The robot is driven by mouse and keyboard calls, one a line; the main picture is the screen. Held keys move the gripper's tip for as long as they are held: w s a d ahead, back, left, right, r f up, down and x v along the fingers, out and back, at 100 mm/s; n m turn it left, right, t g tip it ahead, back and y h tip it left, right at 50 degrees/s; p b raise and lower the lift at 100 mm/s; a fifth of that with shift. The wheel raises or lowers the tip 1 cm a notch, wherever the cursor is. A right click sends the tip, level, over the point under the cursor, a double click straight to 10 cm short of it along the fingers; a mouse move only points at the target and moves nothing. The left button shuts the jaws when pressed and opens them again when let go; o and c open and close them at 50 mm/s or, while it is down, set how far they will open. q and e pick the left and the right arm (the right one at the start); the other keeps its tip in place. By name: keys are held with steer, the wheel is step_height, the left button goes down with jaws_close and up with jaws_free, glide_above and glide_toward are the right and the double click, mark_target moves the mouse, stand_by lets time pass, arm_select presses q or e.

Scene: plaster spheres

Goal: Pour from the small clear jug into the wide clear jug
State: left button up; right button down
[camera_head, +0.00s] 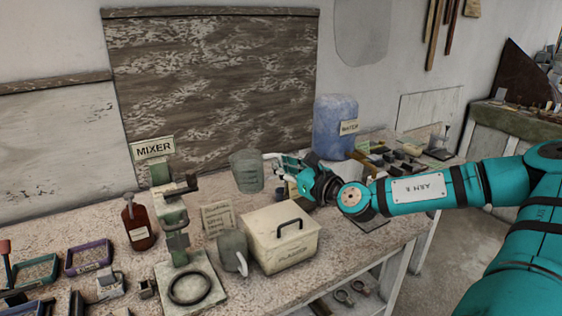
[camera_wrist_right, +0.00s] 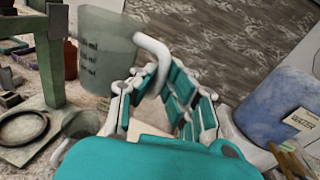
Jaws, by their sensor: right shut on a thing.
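My right gripper (camera_head: 282,165) is shut on the handle of a clear jug (camera_head: 247,171), which I take as the small clear jug. It is held above the bench, close to upright. In the right wrist view this jug (camera_wrist_right: 104,52) shows measuring marks, and its white handle runs between the fingers of my right gripper (camera_wrist_right: 158,85). Another clear jug with a pale handle, which I take as the wide clear jug (camera_head: 231,249), stands on the bench below and in front, apart from the held one. I cannot tell what either holds. My left gripper is not in view.
A green mixer stand (camera_head: 183,278) is left of the standing jug, and a pale lidded box (camera_head: 280,240) is right of it. A small sign (camera_head: 217,218) stands behind. A blue water container (camera_head: 335,126) is at the back right. A brown bottle (camera_head: 138,225) stands left.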

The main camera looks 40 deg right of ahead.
step_height(320, 180, down, 6)
steer(key=n+g+h+p, duration=0.1)
steer(key=n+g+p, duration=0.2)
steer(key=p, duration=0.7)
steer(key=shift+r+n+p, duration=0.1)
steer(key=shift+n+p, duration=0.3)
steer(key=shift+n, duration=0.3)
steer(key=shift+r, duration=0.1)
steer(key=r+p, duration=0.1)
steer(key=p, duration=0.3)
steer(key=shift+w+n+g+h, duration=0.3)
steer(key=shift+w+g, duration=0.1)
steer(key=shift+p, duration=0.3)
stand_by(0.4)
